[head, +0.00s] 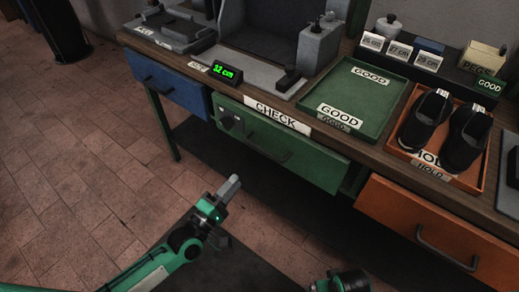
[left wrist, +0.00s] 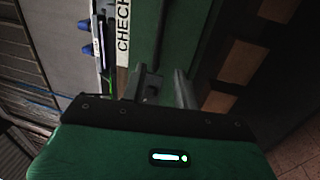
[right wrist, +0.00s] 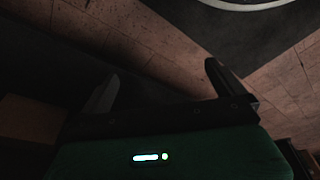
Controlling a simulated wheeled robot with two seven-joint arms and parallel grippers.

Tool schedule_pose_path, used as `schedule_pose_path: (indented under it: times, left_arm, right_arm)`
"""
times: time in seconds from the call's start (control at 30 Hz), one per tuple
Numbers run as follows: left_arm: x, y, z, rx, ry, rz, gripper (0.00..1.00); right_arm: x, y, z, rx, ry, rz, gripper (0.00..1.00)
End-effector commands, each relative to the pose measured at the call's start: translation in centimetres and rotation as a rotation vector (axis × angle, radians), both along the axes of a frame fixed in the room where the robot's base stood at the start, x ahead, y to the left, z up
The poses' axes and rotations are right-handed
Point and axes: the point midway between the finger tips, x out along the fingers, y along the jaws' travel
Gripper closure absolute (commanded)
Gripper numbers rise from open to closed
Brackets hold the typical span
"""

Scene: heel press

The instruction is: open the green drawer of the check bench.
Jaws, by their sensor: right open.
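The green drawer (head: 310,162) of the check bench sits below the white CHECK label, with a dark bar handle (head: 268,150) on its front. I see no clear gap around the front, so it looks closed. My left gripper (head: 229,188) is in front of and below the drawer front, apart from it in the head view. In the left wrist view its fingers (left wrist: 167,88) stand a narrow gap apart, pointing at the green front (left wrist: 182,35), with nothing seen between them. My right gripper (right wrist: 160,82) is open and empty, facing the floor.
A blue drawer (head: 168,83) is on the left and an orange drawer (head: 440,228) on the right. On the bench top are a green GOOD tray (head: 376,92), an orange HOLD tray (head: 481,186) with dark shoes, and a 32 cm display (head: 226,72). The tiled floor in front is clear.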

Motion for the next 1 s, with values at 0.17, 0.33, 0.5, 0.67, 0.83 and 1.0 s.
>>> schedule_pose_path:
  times: [0.17,0.33,0.5,0.67,0.83,1.0]
  left_arm:
    - [1.2,-1.0,0.7,-0.013,0.000,-0.004,0.70]
    - [3.9,-3.0,1.4,-0.012,-0.002,-0.003,0.70]
    - [6.8,-5.1,2.1,-0.011,-0.002,-0.003,0.70]
    - [9.1,-6.7,2.5,-0.009,-0.001,-0.003,0.70]
    - [10.5,-7.7,2.7,-0.007,-0.001,-0.003,0.70]
    - [10.9,-8.0,2.7,-0.007,0.000,-0.002,0.70]
  right_arm:
    - [-0.1,0.0,0.0,-0.001,0.004,0.000,0.00]
    - [-0.2,0.0,-0.5,-0.002,0.010,0.000,0.00]
    - [-0.3,0.0,-1.1,-0.003,0.016,0.000,0.00]
    - [-0.4,-0.1,-1.6,-0.003,0.020,0.000,0.00]
    - [-0.3,-0.1,-1.7,-0.004,0.019,0.000,0.00]
    - [-0.3,-0.1,-1.8,-0.004,0.019,0.000,0.00]
